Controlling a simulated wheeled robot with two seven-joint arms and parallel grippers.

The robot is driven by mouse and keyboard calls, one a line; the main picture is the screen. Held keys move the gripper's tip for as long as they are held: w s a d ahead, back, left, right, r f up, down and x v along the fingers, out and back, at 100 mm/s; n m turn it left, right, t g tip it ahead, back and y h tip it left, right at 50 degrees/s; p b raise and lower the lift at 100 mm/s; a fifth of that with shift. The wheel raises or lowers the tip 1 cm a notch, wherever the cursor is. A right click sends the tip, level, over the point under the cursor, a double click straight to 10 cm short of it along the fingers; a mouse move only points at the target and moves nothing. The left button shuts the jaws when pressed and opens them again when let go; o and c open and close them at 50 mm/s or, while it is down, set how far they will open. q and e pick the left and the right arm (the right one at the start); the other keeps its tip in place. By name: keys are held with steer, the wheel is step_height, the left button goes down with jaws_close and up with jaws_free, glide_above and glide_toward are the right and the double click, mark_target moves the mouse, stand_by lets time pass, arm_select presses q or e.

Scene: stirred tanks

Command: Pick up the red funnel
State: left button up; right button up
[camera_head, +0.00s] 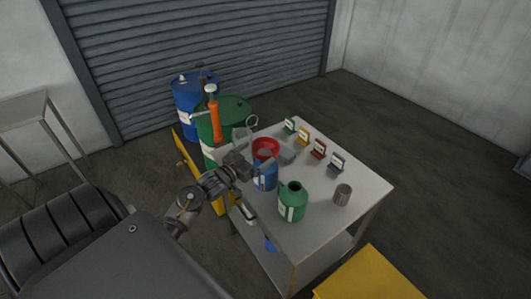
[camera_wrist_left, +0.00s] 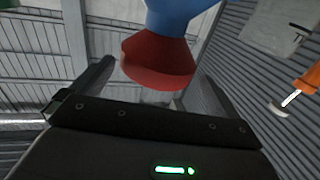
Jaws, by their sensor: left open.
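The red funnel (camera_head: 265,146) sits on top of a blue container (camera_head: 265,180) near the left edge of the table. My left gripper (camera_head: 263,150) is open around the funnel, with one finger on each side. In the left wrist view the red funnel (camera_wrist_left: 158,62) shows between the spread fingers of the left gripper (camera_wrist_left: 156,74), with the blue container (camera_wrist_left: 178,14) beyond it at the top. I cannot tell whether a finger touches the funnel. My right gripper is not in view.
A green drum (camera_head: 232,112) with an orange-handled pump (camera_head: 215,122) and a blue drum (camera_head: 192,92) stand behind. A yellow object (camera_head: 370,278) is in front.

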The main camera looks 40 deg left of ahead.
mark_target(273, 142)
arm_select(q)
steer(key=shift+w+r+p, duration=0.2)
steer(key=shift+w+p, duration=0.1)
steer(key=shift+w, duration=0.05)
steer(key=w, duration=0.1)
steer(key=w+p, duration=0.1)
steer(key=w, duration=0.1)
steer(key=shift+w+d+f, duration=0.2)
steer(key=shift+w+d, duration=0.05)
steer(key=shift+w, duration=0.15)
steer(key=shift+w+f+p, duration=0.1)
steer(key=shift+w+p, duration=0.2)
steer(key=shift+w, duration=0.1)
steer(key=shift+s, duration=0.1)
steer(key=c, duration=0.7)
steer(key=shift+c, duration=0.3)
